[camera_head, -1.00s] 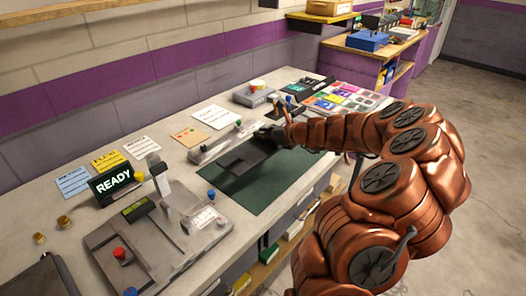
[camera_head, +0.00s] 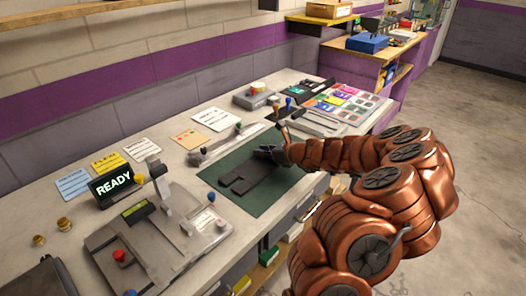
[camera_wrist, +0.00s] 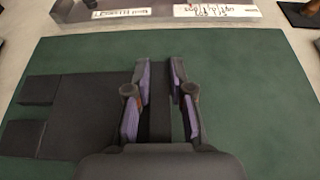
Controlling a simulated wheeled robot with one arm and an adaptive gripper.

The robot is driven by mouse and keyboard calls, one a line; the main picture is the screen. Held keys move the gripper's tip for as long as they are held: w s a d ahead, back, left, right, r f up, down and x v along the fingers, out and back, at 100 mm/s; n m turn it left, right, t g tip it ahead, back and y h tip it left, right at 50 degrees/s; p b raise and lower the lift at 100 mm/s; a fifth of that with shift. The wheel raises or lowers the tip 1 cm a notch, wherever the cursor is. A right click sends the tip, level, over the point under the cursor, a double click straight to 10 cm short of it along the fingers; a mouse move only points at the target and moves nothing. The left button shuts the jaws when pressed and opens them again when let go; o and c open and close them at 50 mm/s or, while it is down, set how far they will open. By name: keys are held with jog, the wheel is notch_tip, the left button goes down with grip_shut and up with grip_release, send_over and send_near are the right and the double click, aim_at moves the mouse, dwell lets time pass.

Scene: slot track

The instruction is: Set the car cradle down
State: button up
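The car cradle (camera_head: 252,183) is a dark flat plate with two prongs at its left end. It is over the green mat (camera_head: 222,172) in the head view, and its prongs and plate also show in the wrist view (camera_wrist: 85,115). My gripper (camera_head: 267,152) is at the cradle's right end. In the wrist view my gripper (camera_wrist: 161,66) has its purple-padded fingers on either side of the cradle's upright dark bar, with the tips close against it. The cradle looks level and very near the mat; I cannot tell whether it touches.
A grey device with a READY sign (camera_head: 112,183) stands at the left of the bench. A grey rail (camera_head: 215,147) runs behind the mat. Colour cards (camera_head: 345,103) lie at the right. Bare green mat surrounds the cradle.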

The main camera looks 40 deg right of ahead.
jog(key=o, duration=0.4)
jog(key=shift+c, duration=0.2)
jog(key=shift+r, duration=0.1)
